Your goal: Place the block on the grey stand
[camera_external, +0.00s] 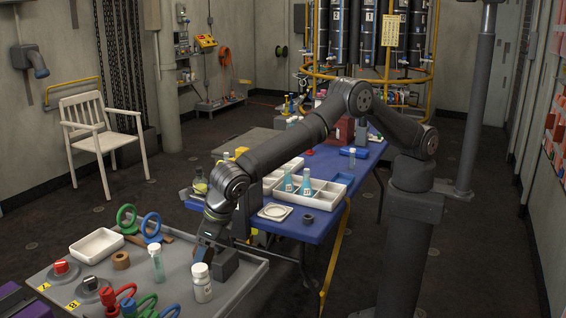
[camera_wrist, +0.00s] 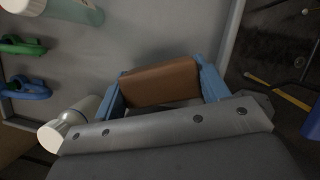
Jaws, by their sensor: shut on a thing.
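The block (camera_wrist: 160,83) is brown with rounded edges. In the wrist view it sits between the two blue fingers of my gripper (camera_wrist: 162,78), which is shut on it. Behind it is the pale grey surface of the tray-topped table (camera_wrist: 185,35). I cannot tell whether the block touches that surface. I cannot make out the grey stand for certain in either view.
The white bottle is close to my left finger in the wrist view (camera_wrist: 68,124). A blue table (camera_external: 325,215) with glassware stands behind.

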